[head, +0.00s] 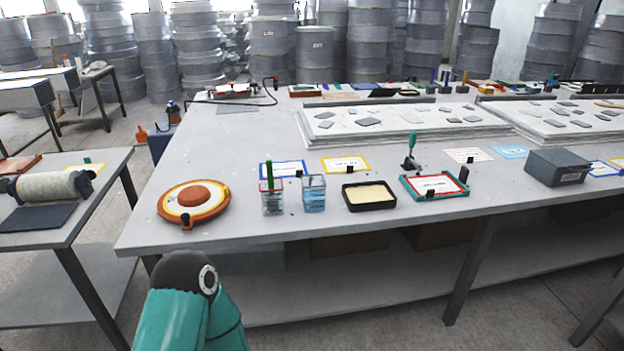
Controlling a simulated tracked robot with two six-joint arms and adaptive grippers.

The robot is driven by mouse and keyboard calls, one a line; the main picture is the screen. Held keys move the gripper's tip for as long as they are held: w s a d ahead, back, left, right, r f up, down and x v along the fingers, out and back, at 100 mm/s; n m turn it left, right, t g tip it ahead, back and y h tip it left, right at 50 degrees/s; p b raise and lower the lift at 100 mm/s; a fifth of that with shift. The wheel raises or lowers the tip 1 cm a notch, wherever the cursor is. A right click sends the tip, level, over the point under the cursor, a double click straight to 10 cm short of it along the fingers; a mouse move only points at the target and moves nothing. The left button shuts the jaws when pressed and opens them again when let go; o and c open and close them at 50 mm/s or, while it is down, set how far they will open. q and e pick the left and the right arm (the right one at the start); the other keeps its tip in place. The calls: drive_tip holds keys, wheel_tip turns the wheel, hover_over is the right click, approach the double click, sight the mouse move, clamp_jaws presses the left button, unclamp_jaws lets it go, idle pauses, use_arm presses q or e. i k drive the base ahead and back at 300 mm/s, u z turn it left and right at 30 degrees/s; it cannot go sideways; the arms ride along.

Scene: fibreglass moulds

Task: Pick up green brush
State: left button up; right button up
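In the head view, an upright green handle (270,176) stands in a clear cup (272,204) near the front edge of the grey table; its lower end is hidden, so I cannot tell whether it is a brush. A teal-handled tool (411,144) stands upright farther right, behind a teal-framed card (435,185); its dark lower part is too small to make out. Neither of my grippers is in view. Only a teal arm link with a dark joint, mine, shows below the table's front edge.
A second clear cup (314,196) with bluish contents stands right of the first. An orange round mould (193,202) lies to the left, a black tray (369,196) to the right. A grey box (557,167) sits farther right. A side table (90,210) holds a roller.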

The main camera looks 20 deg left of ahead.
sight(270, 173)
drive_tip(key=u, duration=0.05)
drive_tip(key=i, duration=0.95)
drive_tip(key=u, duration=0.55)
